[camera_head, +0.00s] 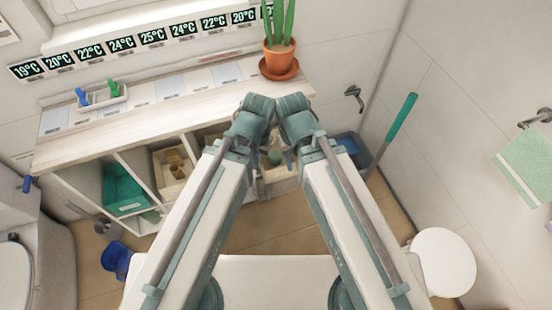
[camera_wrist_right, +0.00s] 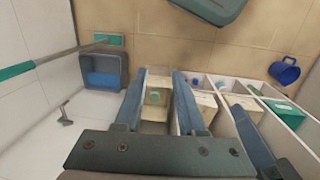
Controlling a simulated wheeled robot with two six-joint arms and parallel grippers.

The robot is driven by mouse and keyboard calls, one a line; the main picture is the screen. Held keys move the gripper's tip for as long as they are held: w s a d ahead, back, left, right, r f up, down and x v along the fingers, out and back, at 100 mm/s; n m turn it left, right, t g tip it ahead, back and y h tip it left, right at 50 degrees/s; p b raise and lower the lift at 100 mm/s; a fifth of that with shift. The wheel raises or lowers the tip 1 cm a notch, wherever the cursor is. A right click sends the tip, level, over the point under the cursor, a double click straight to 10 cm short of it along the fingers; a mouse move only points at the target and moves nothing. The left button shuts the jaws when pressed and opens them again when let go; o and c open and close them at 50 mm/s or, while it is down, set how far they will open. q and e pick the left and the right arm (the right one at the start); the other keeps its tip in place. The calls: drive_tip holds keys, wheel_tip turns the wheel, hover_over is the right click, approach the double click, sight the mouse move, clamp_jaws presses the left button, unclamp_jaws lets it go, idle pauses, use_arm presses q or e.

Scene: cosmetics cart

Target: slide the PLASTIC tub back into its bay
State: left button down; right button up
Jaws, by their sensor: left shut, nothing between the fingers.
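A row of bays under the counter (camera_head: 120,143) holds pale tubs and a green tub (camera_head: 122,190); no label reading PLASTIC is legible. A pale tub with a round green item (camera_head: 275,158) shows between my arms; in the right wrist view this pale tub (camera_wrist_right: 153,112) lies between and beyond my right fingers. My left gripper (camera_head: 262,155) is shut and empty near the bay fronts, mostly hidden by its wrist. My right gripper (camera_wrist_right: 157,85) has its fingers apart with no visible contact; in the head view its wrist hides much of it.
A potted plant (camera_head: 279,60) and a small white tray (camera_head: 101,97) stand on the counter. A blue-grey bin (camera_wrist_right: 102,70) is on the floor beside the bays, with a green-handled stick near it. A blue mug-like vessel (camera_wrist_right: 285,70) and a white round stool (camera_head: 445,262) flank the floor.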

drive_tip(key=f+b, duration=0.2)
drive_tip(key=w+f+b, duration=0.1)
drive_tip(key=f+b, duration=0.3)
drive_tip(key=f, duration=0.1)
drive_tip(key=shift+w+b, duration=0.4)
clamp_jaws()
drive_tip(key=w+f+t+b, duration=0.1)
drive_tip(key=w+f+b, duration=0.2)
drive_tip(key=f+b, duration=0.6)
drive_tip(key=w+f+t+y+b, duration=0.1)
drive_tip(key=w+f+b, duration=0.3)
drive_tip(key=f+b, duration=0.6)
drive_tip(key=w+f+t+y+b, duration=0.1)
drive_tip(key=w+f+b, duration=0.2)
drive_tip(key=f+b, duration=0.7)
drive_tip(key=shift+w+d+f+b, duration=0.2)
drive_tip(key=shift+w+d+b, duration=0.1)
drive_tip(key=shift+b, duration=0.25)
